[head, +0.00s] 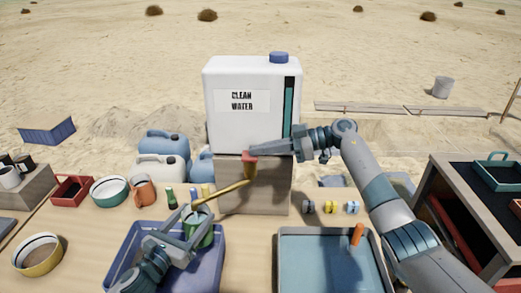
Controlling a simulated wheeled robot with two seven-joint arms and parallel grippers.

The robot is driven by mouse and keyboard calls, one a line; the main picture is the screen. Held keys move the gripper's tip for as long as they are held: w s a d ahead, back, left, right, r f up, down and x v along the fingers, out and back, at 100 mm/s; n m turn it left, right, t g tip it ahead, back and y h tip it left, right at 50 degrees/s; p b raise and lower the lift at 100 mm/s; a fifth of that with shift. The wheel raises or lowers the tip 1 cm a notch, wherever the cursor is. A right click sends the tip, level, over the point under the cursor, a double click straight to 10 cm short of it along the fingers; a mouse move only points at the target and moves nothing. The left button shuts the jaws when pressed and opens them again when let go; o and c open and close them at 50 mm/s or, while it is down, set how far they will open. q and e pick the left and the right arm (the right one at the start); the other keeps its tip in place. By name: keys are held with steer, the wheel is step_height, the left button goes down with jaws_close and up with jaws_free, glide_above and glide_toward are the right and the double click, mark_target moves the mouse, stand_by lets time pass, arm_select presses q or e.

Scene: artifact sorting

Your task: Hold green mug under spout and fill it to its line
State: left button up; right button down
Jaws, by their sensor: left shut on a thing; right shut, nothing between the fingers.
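A white water tank (222,128) labelled CLEAN WATER stands on a block (270,195) at the centre. A red tap handle (249,156) sits low on its front, above a brass spout (228,190) that slopes down to the left. My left gripper (198,229) is shut on the green mug (203,238), with the spout's end above or close to the mug's mouth. The mug's inside, its line and any water are too small or hidden to tell. My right gripper (262,150) is shut and empty at the red handle; I cannot tell whether it touches.
A blue tray (213,285) lies below the mug, and a teal tray (330,235) is to its right. Bottles, an orange mug (144,192), a red bin (72,190) and jerrycans (160,168) stand left. Small rolls (330,207) lie right of the block. A dark-sided stand (455,210) is far right.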

mark_target(187, 224)
steer(key=shift+s+f, duration=0.1)
steer(key=shift+f, duration=0.3)
arm_select(q)
steer(key=shift+w, duration=0.1)
arm_select(e)
steer(key=d+r, duration=0.7)
steer(key=d, duration=0.2)
steer(key=shift+d, duration=0.35)
arm_select(q)
steer(key=shift+s+a, duration=0.1)
steer(key=shift+s, duration=0.1)
arm_select(e)
steer(key=shift+r, duration=0.1)
stand_by(0.6)
arm_select(q)
steer(key=shift+v, duration=4.85)
steer(key=shift+a, duration=0.1)
arm_select(e)
steer(key=shift+s+a, duration=0.1)
